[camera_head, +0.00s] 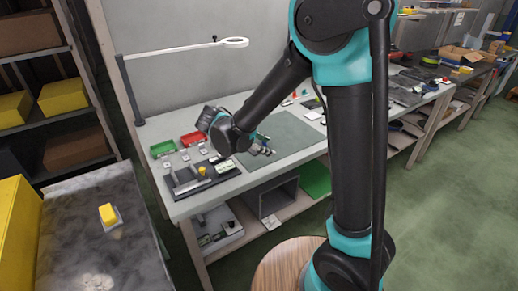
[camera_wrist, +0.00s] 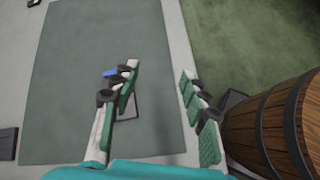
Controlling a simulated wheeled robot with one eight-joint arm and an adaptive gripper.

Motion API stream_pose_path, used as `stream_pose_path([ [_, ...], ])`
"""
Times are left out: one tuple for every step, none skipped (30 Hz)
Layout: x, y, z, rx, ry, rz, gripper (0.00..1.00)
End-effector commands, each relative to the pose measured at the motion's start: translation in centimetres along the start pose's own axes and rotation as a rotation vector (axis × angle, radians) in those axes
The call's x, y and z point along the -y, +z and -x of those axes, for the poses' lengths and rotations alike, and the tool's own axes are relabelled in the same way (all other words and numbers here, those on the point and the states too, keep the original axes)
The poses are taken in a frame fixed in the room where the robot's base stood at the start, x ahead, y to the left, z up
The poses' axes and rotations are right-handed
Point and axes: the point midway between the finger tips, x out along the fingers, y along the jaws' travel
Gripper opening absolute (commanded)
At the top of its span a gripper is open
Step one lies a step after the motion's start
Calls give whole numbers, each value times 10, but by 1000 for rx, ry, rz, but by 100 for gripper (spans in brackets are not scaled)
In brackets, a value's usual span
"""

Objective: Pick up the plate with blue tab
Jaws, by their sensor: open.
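The plate with the blue tab (camera_wrist: 110,72) is mostly hidden behind my gripper's left finger in the wrist view. Its blue part shows left of that finger, and a grey flat piece (camera_wrist: 129,108) that looks like part of it shows just right of the finger. It appears to lie on the grey-green mat (camera_wrist: 75,60). My gripper (camera_wrist: 159,70) is open, with nothing between its fingers. In the head view my gripper (camera_head: 263,147) is low over the mat; the plate cannot be made out there.
A wooden barrel (camera_wrist: 270,125) stands close to the right finger, beside the table. Green (camera_head: 162,149) and red (camera_head: 193,139) trays and a dark fixture lie left of the mat. A yellow-topped piece (camera_head: 108,213) sits on a separate grey surface at left.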

Motion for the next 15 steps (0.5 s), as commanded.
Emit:
stream_pose_path([
  [-11, -19, 20, 45, 38, 87, 45],
  [-16, -27, 30, 74, 54, 135, 45],
  [-21, -37, 43, 111, 74, 191, 45],
  [-24, -44, 52, 136, 88, 229, 45],
  [-26, -51, 61, 161, 100, 263, 45],
  [-28, -59, 71, 190, 114, 303, 45],
  [-29, -64, 78, 210, 122, 329, 45],
  [-30, -69, 85, 227, 129, 351, 45],
  [-31, -74, 92, 247, 137, 376, 45],
  [-31, -78, 96, 258, 141, 389, 45],
  [-31, -80, 99, 269, 145, 401, 45],
  [-31, -82, 102, 278, 148, 412, 45],
  [-31, -84, 103, 283, 149, 418, 45],
  [-32, -84, 102, 287, 150, 423, 45],
  [-33, -83, 100, 290, 150, 426, 45],
])
